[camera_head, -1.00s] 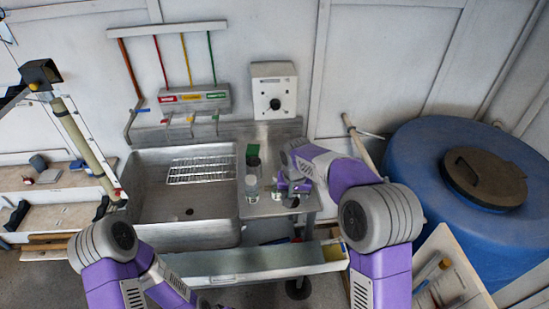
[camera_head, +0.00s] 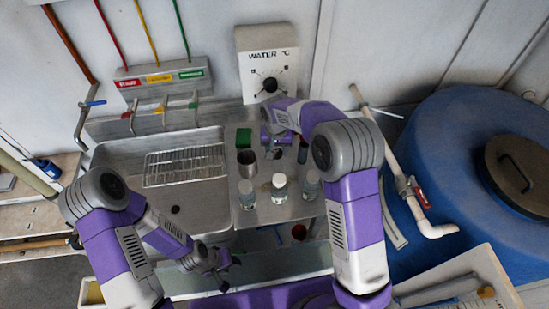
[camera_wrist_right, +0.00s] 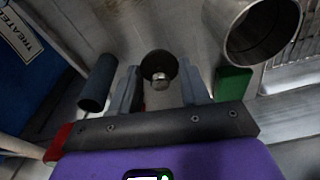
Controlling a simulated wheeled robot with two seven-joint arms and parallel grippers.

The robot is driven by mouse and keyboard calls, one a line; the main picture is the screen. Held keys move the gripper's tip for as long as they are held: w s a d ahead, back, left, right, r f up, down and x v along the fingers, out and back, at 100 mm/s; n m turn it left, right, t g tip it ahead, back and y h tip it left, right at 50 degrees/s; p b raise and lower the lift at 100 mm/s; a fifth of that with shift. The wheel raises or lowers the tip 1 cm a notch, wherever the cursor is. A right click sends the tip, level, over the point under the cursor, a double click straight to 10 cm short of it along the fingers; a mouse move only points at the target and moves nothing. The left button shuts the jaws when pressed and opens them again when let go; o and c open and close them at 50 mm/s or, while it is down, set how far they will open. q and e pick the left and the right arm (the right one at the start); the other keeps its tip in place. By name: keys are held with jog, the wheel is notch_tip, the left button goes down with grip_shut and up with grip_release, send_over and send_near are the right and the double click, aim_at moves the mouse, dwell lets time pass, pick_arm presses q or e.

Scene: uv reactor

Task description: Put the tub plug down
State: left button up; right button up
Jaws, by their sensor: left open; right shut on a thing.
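The tub plug (camera_wrist_right: 158,64), a dark round stopper with a shiny metal knob, shows in the right wrist view between the fingers of my right gripper (camera_wrist_right: 160,88). The gripper is shut on it. In the head view my right gripper (camera_head: 276,148) is over the steel counter (camera_head: 262,214), right of the green block (camera_head: 243,138); the plug is hard to make out there. I cannot tell whether the plug touches the counter. My left gripper (camera_head: 224,262) is open and empty, in front of the sink.
A metal cup (camera_head: 247,164) stands by the green block, with a dark cylinder (camera_wrist_right: 98,82) on the plug's other side. Capped bottles (camera_head: 279,187) line the counter front. The sink (camera_head: 205,205) with a wire rack (camera_head: 186,165) is left; a blue tank (camera_head: 450,140) is right.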

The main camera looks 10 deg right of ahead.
aim_at(276, 165)
pick_arm(q)
jog(key=shift+w+f+b, duration=0.1)
jog(key=shift+f+b, duration=0.2)
jog(key=shift+f, duration=0.05)
pick_arm(e)
jog(key=shift+w+f, duration=0.1)
jog(key=shift+f, duration=2.8)
pick_arm(q)
jog(key=shift+f, duration=0.15)
pick_arm(e)
jog(key=shift+f, duration=0.15)
jog(key=o, duration=1)
pick_arm(q)
jog(key=shift+r+p, duration=0.7)
jog(key=shift+r, duration=0.15)
pick_arm(e)
jog(key=r, duration=0.4)
jog(key=s+r, duration=0.1)
jog(key=r, duration=0.7)
jog(key=shift+s+a+r, duration=0.15)
jog(key=shift+s, duration=0.1)
